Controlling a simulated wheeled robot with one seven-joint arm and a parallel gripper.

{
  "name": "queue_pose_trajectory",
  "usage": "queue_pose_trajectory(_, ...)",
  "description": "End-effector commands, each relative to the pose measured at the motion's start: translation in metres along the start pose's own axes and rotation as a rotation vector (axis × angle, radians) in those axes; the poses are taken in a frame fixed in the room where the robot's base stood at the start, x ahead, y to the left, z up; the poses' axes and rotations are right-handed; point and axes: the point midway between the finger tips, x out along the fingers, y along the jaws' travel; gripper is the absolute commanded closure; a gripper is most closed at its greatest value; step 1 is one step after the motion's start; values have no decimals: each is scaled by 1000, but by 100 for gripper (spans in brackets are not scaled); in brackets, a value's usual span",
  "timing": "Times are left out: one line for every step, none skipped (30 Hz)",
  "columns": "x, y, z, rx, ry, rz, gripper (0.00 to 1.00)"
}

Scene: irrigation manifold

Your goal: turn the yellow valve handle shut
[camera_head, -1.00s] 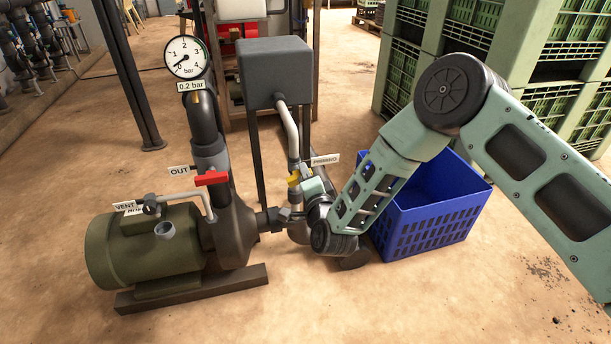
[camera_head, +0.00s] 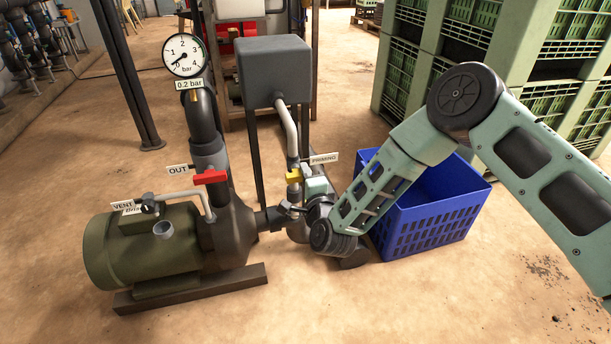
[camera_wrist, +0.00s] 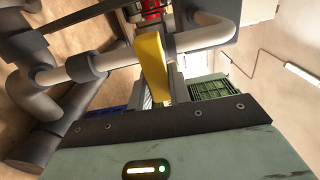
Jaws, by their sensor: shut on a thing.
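The yellow valve handle (camera_head: 294,175) sits on the grey pipe beneath the dark tank, left of the PRIMING tag (camera_head: 324,159). In the wrist view the yellow handle (camera_wrist: 153,65) stands large at the centre, crossing the light pipe (camera_wrist: 118,57) at a steep angle. Its near end meets the dark edge of my gripper (camera_wrist: 165,105). In the head view my gripper (camera_head: 304,186) is at the handle from the right, shut on it. The fingertips are mostly hidden in both views.
A red lever (camera_head: 210,177) sits by the OUT tag left of the pipe. The green pump (camera_head: 145,250) stands at front left. A pressure gauge (camera_head: 186,55) is labelled 0.2 bar. A blue crate (camera_head: 430,225) stands close behind my forearm. Floor at front right is clear.

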Motion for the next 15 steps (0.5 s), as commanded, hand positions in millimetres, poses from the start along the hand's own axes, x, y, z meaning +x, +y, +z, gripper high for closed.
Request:
queue_pose_trajectory(-1, 2, 1, 2, -2, 5, 100)
queue_pose_trajectory(-1, 2, 1, 2, -2, 5, 100)
queue_pose_trajectory(-2, 2, 1, 2, -2, 5, 73)
queue_pose_trajectory(-1, 2, 1, 2, -2, 5, 64)
queue_pose_trajectory(-1, 2, 1, 1, -2, 5, 59)
queue_pose_trajectory(-1, 2, 1, 1, -2, 4, 59)
queue_pose_trajectory(-1, 2, 0, 1, -1, 4, 59)
queue_pose_trajectory(-1, 1, 0, 1, -1, 4, 59)
queue_pose_trajectory(-1, 1, 0, 1, -1, 3, 59)
queue_pose_trajectory(-1, 1, 0, 0, -1, 3, 59)
queue_pose_trajectory(-1, 1, 0, 0, -1, 3, 59)
queue_pose_trajectory(-1, 1, 0, 0, -1, 2, 59)
queue_pose_trajectory(-1, 1, 0, 0, -1, 2, 59)
queue_pose_trajectory(-2, 1, 0, 0, -1, 3, 59)
queue_pose_trajectory(-4, 0, 0, 0, -1, 3, 59)
